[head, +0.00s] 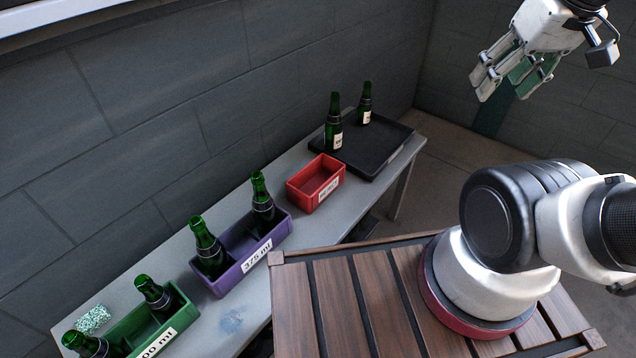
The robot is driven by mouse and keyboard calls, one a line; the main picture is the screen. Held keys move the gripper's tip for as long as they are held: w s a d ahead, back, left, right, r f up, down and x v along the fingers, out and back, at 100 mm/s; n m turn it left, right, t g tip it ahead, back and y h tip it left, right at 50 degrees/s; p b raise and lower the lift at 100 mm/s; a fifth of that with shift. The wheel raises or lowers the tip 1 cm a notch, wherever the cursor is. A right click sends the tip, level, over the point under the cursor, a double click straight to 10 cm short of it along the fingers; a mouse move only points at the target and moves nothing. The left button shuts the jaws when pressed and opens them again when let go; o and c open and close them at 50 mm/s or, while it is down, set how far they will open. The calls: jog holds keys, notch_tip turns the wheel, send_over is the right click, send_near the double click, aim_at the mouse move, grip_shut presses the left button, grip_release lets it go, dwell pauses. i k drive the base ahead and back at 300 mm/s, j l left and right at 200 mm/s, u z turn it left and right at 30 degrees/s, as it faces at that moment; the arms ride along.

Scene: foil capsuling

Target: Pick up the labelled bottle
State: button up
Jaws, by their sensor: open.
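Two dark green bottles with white labels stand upright on the black tray (380,160) at the far end of the grey table. The nearer labelled bottle (334,125) is at the tray's left edge, and the other labelled bottle (365,104) is farther back. My gripper (508,92) is open, high at the upper right, well apart from both bottles. The area between its fingers is partly hidden, with a green surface showing there; I see no bottle held.
A red box (315,184) sits beside the tray. A purple box (240,262) marked 375 ml and a green box (160,336) hold more bottles. A speckled block (93,320) lies near the wall (150,120). The slatted wooden top (350,300) is clear at left.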

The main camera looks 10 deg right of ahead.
aim_at(334, 125)
jog(key=l, duration=0.35)
jog(key=k+l+u, duration=0.15)
jog(key=l, duration=0.15)
jog(key=i+l+u, duration=0.15)
jog(key=l, duration=0.3)
jog(key=l+u, duration=0.15)
jog(key=l, duration=0.3)
jog(key=i+l+u, duration=0.2)
jog(key=l, duration=0.3)
jog(key=i+l+u, duration=0.2)
jog(key=i, duration=0.2)
jog(key=i+l+u, duration=0.2)
jog(key=i+l, duration=0.1)
jog(key=i, duration=0.05)
